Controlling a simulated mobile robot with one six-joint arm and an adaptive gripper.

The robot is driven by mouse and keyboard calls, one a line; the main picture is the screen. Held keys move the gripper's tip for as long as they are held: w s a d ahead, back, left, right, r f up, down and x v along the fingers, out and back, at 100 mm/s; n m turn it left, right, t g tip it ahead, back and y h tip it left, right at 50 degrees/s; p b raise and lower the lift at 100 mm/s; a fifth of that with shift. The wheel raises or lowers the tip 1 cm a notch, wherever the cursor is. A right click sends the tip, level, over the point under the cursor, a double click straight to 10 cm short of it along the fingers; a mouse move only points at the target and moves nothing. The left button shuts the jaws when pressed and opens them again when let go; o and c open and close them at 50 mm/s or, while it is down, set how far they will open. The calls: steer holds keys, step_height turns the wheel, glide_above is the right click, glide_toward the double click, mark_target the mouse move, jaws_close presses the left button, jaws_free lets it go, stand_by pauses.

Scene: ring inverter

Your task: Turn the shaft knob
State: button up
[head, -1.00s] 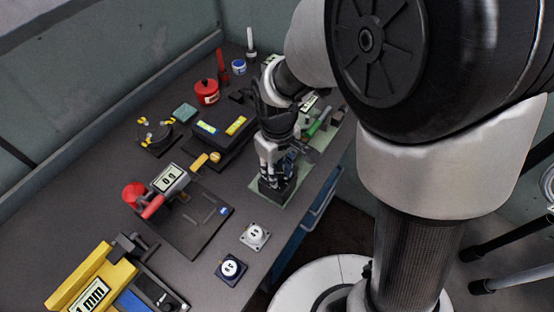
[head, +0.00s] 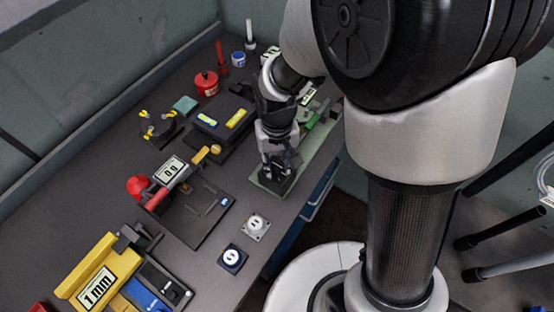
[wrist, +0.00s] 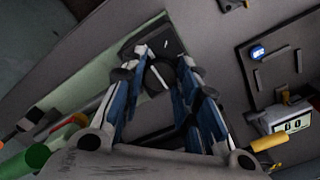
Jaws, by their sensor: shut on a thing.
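My gripper (head: 276,172) points down over a dark block (head: 270,186) at the near end of a green base plate (head: 312,160), by the table's right edge. In the wrist view, its two blue-and-grey fingers (wrist: 160,66) come together at a dark part beside the dark block (wrist: 165,38). It is shut on this part, which I take to be the shaft knob. The fingers hide most of the knob, so its shape and turned angle cannot be told.
Two small square socket-like units (head: 256,226) sit nearer. A yellow gauge (head: 98,280) reads 1 mm. A dark box with yellow labels (head: 222,128) and a red pot (head: 206,83) stand behind.

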mark_target(277, 164)
steer(key=o, duration=1.1)
steer(key=shift+c, duration=0.2)
step_height(277, 164, up, 12)
stand_by(0.3)
